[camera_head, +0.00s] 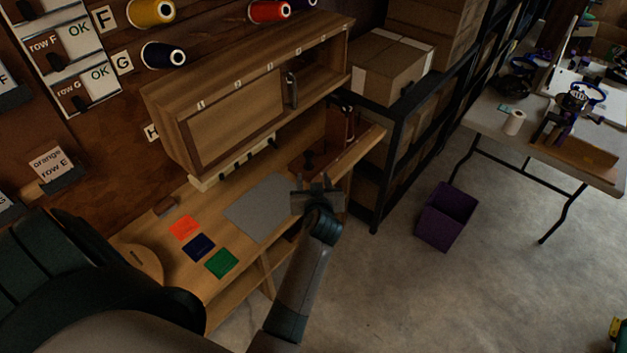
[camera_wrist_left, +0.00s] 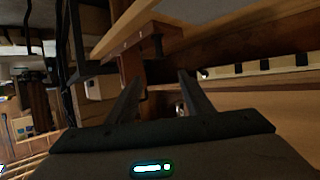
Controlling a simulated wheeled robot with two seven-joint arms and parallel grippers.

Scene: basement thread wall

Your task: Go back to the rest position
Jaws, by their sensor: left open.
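My left gripper (camera_head: 318,186) is over the right end of the wooden workbench, beside the grey mat (camera_head: 262,207). In the left wrist view its two fingers (camera_wrist_left: 160,90) are spread, with nothing between them. The finger tips point toward the wooden bench parts and a dark upright knob or clamp (camera_wrist_left: 157,42). Whether the fingers touch anything is hard to tell. My right gripper is not in either view.
A wooden cabinet (camera_head: 228,113) hangs above the bench. Orange, blue and green squares (camera_head: 199,247) lie left of the mat. A black shelf rack (camera_head: 420,130) with boxes stands right of the bench. A purple bin (camera_head: 446,215) is on the otherwise open floor.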

